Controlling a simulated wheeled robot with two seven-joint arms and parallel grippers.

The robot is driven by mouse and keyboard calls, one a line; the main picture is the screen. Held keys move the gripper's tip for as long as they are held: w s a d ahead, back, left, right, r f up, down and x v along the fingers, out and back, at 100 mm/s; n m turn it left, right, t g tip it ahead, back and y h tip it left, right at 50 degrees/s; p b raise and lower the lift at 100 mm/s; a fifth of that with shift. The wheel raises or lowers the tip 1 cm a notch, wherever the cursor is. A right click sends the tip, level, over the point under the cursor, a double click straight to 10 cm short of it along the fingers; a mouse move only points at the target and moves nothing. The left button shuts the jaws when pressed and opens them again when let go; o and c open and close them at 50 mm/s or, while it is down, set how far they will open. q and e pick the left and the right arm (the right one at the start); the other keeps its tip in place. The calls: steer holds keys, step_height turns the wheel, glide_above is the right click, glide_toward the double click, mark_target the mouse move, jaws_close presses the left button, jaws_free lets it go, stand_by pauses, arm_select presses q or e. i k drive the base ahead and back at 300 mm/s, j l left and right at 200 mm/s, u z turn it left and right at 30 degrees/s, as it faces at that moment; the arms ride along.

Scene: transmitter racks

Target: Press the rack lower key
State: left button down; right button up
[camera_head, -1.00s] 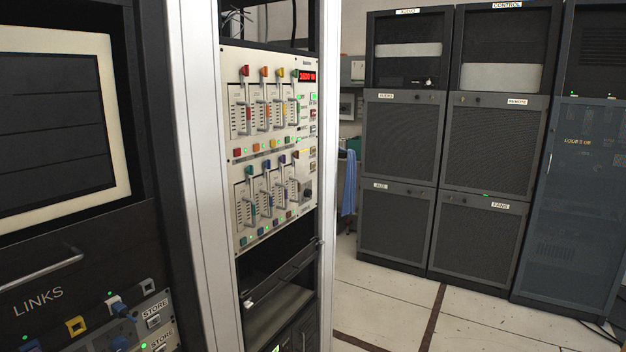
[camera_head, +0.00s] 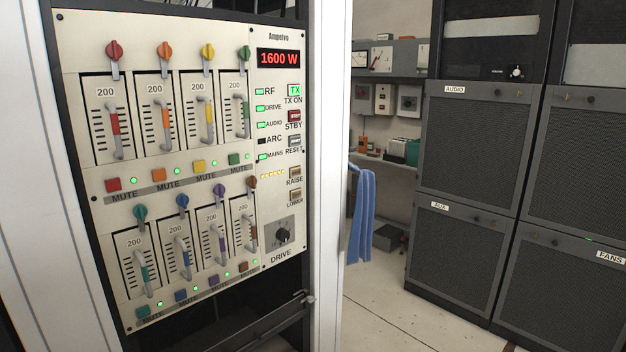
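The rack panel (camera_head: 262,226) stands at the left of the head view, with a red 1600 W display at its top right. The key marked LOWER (camera_head: 295,194) is a small tan key low in the right column of keys. It sits just below the similar RAISE key (camera_head: 295,173) and above the DRIVE knob (camera_head: 283,236). Nothing covers the LOWER key. Neither of my grippers is in view.
White frame posts (camera_head: 330,180) flank the panel. Several coloured sliders and MUTE keys fill its left part. A dark drawer with a handle juts out below. Dark cabinets (camera_head: 470,170) stand at right, with pale floor (camera_head: 385,310) clear before them.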

mark_target(295, 194)
steer(key=i+l+u, duration=0.1)
steer(key=l, duration=0.25)
steer(key=i+l+u, duration=0.1)
steer(key=i+l, duration=0.4)
steer(key=l, duration=0.3)
steer(key=i+l+u, duration=0.15)
steer(key=l, duration=0.25)
